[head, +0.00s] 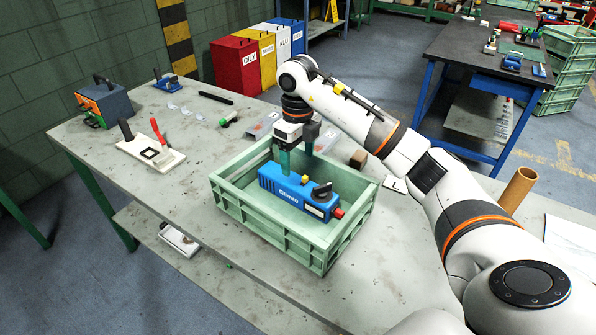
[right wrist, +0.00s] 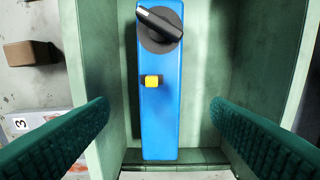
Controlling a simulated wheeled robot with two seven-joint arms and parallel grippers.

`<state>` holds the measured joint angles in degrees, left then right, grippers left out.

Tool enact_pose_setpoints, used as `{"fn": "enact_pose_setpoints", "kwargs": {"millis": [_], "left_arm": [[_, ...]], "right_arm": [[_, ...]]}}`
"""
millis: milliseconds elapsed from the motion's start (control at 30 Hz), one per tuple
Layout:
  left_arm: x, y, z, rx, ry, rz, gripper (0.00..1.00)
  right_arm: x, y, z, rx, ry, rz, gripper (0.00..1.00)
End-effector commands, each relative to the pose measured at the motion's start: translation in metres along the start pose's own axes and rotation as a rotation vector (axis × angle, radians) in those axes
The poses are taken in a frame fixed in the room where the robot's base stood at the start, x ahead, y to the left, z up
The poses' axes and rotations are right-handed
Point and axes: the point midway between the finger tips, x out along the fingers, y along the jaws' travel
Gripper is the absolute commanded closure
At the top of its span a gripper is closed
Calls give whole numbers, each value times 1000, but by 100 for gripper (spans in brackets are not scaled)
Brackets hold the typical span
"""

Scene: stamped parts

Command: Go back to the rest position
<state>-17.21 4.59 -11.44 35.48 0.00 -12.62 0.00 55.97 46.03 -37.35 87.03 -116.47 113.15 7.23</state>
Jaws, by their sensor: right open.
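My right gripper (head: 297,162) is above the green crate (head: 265,239) on the grey table, at the back end of a blue device (head: 284,191). Its two green fingers are spread, with nothing between their tips. In the right wrist view, the right gripper (right wrist: 158,108) has its fingers wide apart on both sides of the blue device (right wrist: 160,115), with gaps to it. The device lies in the crate and carries a black knob (right wrist: 160,28) and a yellow button (right wrist: 152,81). Its red end shows in the head view. My left gripper is not in view.
A white board (head: 138,155) with a red-handled tool and a blue-and-orange box (head: 108,104) stand on the table's left. A brown block (head: 358,158) lies behind the crate. A cardboard tube (head: 518,188) stands at right. The table's front left is clear.

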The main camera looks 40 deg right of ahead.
Motion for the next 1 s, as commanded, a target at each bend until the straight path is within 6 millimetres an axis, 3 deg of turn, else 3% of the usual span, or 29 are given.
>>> {"fn": "enact_pose_setpoints", "kwargs": {"millis": [167, 667, 767, 1000], "left_arm": [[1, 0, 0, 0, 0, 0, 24], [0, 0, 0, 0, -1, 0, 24], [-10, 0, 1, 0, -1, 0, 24], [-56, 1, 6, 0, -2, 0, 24]], "right_arm": [[-9, 0, 0, 0, -1, 0, 27], [-10, 0, 0, 0, -1, 0, 27], [-20, 0, 0, 0, 0, 0, 27], [-65, 0, 0, 0, 0, 0, 27]]}}
